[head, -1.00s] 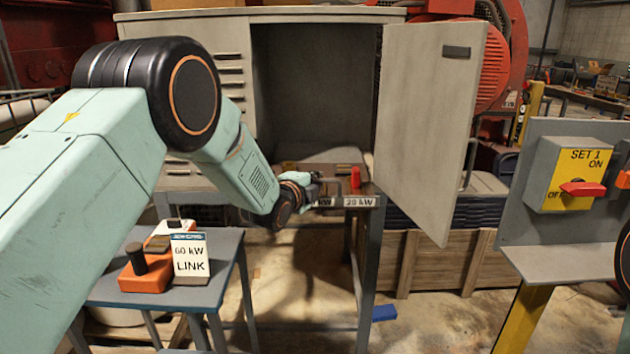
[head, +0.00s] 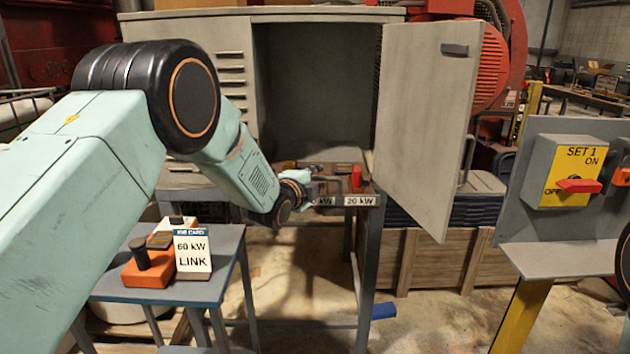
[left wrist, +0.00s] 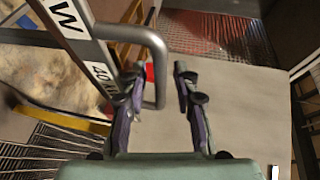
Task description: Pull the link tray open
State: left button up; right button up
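The link tray (head: 340,193) sits at the bottom of the open cabinet, with a "20 kW" label on its front edge and a red upright piece (head: 356,178) on it. In the left wrist view the tray's front strip (left wrist: 90,55) carries "40 kW" and a grey bar handle (left wrist: 158,62). My left gripper (head: 322,180) is at the tray's front. In the left wrist view its two fingers (left wrist: 157,84) are apart, with the handle's bar running between them; I see no clear contact. My right gripper is not in view.
The grey cabinet door (head: 428,120) stands open right of the tray. A small table (head: 225,270) at lower left holds an orange device (head: 150,268) and a "60 kW LINK" card (head: 193,252). A yellow switch box (head: 575,175) with a red handle is at right.

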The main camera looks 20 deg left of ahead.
pick_arm(q)
jog(key=shift+s, duration=0.15)
jog(key=shift+s, duration=0.2)
jog(key=v, duration=1.1)
jog(key=shift+s+r, duration=0.15)
jog(key=shift+s, duration=0.15)
jog(key=shift+w, duration=0.1)
